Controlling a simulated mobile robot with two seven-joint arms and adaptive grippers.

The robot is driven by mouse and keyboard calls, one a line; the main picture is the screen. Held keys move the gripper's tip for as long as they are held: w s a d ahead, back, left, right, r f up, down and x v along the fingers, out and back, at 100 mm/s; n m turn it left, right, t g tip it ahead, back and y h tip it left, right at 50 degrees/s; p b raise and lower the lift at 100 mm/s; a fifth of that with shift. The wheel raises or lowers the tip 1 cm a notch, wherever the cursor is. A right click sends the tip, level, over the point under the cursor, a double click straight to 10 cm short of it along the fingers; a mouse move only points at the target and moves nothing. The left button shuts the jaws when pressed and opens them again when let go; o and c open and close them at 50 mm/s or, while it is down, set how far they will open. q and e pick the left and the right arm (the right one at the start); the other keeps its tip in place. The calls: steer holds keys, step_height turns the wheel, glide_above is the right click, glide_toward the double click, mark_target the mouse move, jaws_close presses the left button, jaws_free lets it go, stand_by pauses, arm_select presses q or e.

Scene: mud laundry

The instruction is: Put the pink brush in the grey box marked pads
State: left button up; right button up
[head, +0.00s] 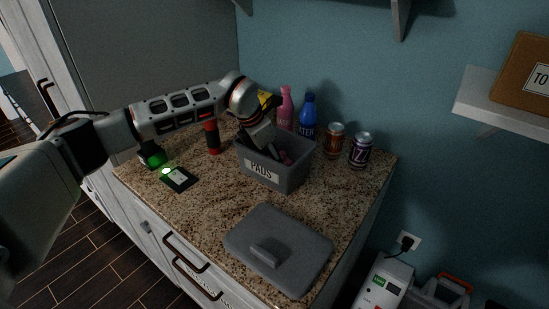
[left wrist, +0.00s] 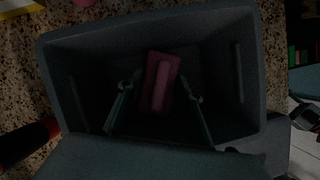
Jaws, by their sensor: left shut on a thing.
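The grey box marked PADS (head: 262,172) stands open on the granite counter. My left gripper (head: 278,152) reaches down into it from above. The pink brush (head: 286,158) shows as a small pink patch inside the box. In the left wrist view the brush (left wrist: 160,84) lies between the two fingers of my left gripper (left wrist: 160,98), within the walls of the box (left wrist: 85,32). The gripper is shut on the brush. I cannot tell whether the brush touches the box floor. My right gripper is not in view.
A grey lid (head: 300,240) lies on the counter in front. A pink bottle (head: 285,108), a blue bottle (head: 307,118) and two cans (head: 334,138) stand behind and right of the box. A red and black cylinder (head: 212,138) and a dark card-like item (head: 179,179) are left.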

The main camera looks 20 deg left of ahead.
arm_select(q)
steer(key=shift+r, duration=0.1)
steer(key=o, duration=1.1)
steer(key=b+v, duration=0.1)
steer(key=v, duration=1.1)
steer(key=shift+d+b, duration=0.1)
steer(key=shift+b, duration=0.2)
